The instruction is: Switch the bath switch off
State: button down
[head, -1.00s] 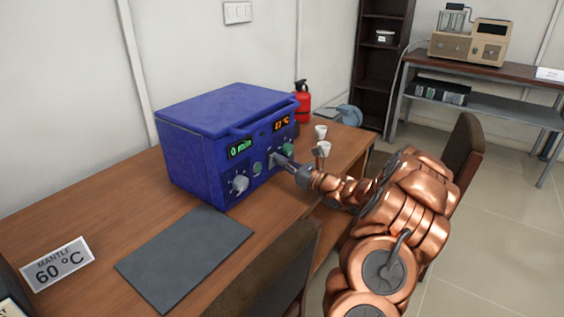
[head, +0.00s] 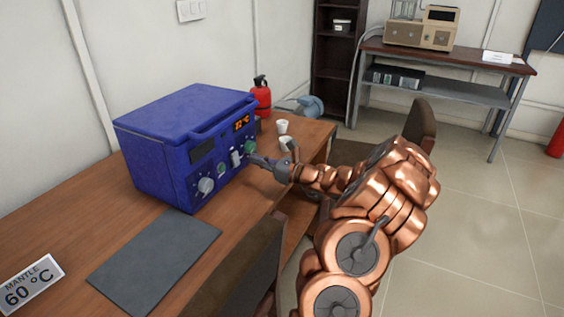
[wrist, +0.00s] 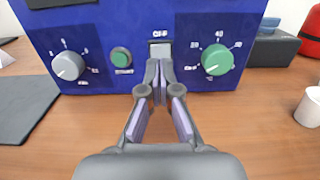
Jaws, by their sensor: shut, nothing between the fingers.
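The blue bath unit (head: 165,150) stands on the wooden desk, its control panel facing my gripper. The bath switch (head: 237,157) is a pale rocker in the middle of the panel; it also shows in the wrist view (wrist: 160,50) under a label that seems to read OFF. My gripper (head: 251,160) is shut and empty, its tips right in front of the switch. In the wrist view the fingertips (wrist: 159,66) cover the switch's lower part; I cannot tell whether they touch it. The left display (head: 203,149) is dark; the right display (head: 242,124) glows orange.
A white knob (wrist: 68,66), a green button (wrist: 121,58) and a green knob (wrist: 216,60) flank the switch. White cups (head: 283,127) stand right of the unit. A grey mat (head: 155,262) lies in front; a chair (head: 240,270) stands at the desk edge.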

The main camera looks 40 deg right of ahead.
jog(key=r+v, duration=0.1)
jog(key=v, duration=0.7)
jog(key=shift+d+r, duration=0.2)
dwell(0.6)
